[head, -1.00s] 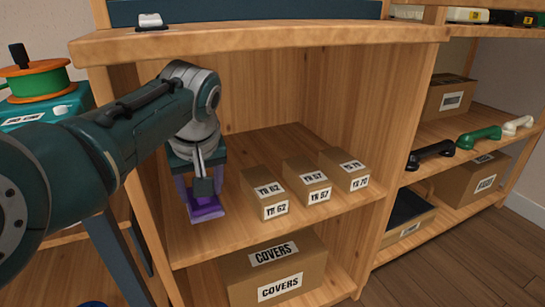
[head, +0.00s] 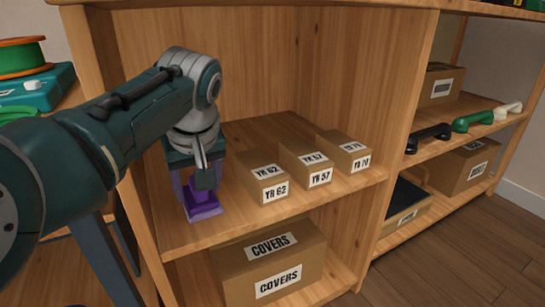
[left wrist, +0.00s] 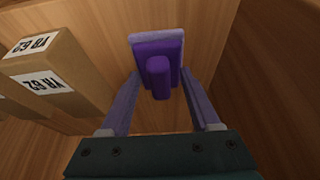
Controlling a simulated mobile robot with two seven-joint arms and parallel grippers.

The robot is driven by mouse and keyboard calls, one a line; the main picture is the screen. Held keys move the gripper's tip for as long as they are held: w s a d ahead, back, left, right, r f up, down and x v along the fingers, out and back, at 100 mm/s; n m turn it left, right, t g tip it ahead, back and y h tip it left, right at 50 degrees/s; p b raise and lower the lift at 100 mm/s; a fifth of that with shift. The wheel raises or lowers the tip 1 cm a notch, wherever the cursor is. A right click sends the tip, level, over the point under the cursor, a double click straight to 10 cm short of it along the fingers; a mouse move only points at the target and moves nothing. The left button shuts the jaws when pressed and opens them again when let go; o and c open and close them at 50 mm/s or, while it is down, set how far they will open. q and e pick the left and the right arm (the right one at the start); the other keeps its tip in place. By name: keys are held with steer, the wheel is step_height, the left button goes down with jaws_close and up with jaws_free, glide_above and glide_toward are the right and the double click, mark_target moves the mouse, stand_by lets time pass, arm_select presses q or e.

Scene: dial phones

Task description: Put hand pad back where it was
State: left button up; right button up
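The hand pad is a purple block with an upright handle (head: 203,207). It sits on the upper shelf board, left of the YR 62 box, near the compartment's left wall. It also shows in the left wrist view (left wrist: 158,50), handle toward the camera. My left gripper (head: 199,193) is directly over the pad, pointing down. In the left wrist view its lavender fingers (left wrist: 162,85) stand wide apart on either side of the handle, with gaps beside the handle. Whether the fingertips touch the pad's edges is unclear. My right gripper is not in view.
Cardboard boxes YR 62 (head: 265,186), YR 57 (head: 306,165) and YR 70 (head: 344,152) stand in a row right of the pad. A COVERS box (head: 268,265) is below. Black (head: 428,137), green (head: 473,121) and white (head: 508,110) handsets lie on the right shelf.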

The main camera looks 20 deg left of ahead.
arm_select(q)
steer(key=o, duration=0.4)
steer(key=shift+a, duration=0.2)
steer(key=shift+d, duration=0.1)
steer(key=shift+s+r+p, duration=0.1)
steer(key=shift+r+p, duration=0.25)
steer(key=shift+r, duration=0.1)
steer(key=p+v, duration=0.3)
steer(key=shift+r, duration=0.25)
steer(key=s+d+f+p, duration=0.1)
steer(key=s+d+p, duration=0.4)
steer(key=s+d, duration=0.35)
steer(key=s+r+m+h, duration=0.1)
steer(key=s+m, duration=0.3)
steer(key=s, duration=0.2)
steer(key=s+r+m+h, duration=0.1)
steer(key=s+r+m, duration=0.1)
steer(key=s+m, duration=0.2)
steer(key=s+r+m+h, duration=0.1)
steer(key=s+r+m, duration=0.1)
steer(key=s, duration=0.5)
steer(key=shift+s+d+m+t+h, duration=0.2)
steer(key=shift+s+m+t+h, duration=0.1)
steer(key=shift+m, duration=0.6)
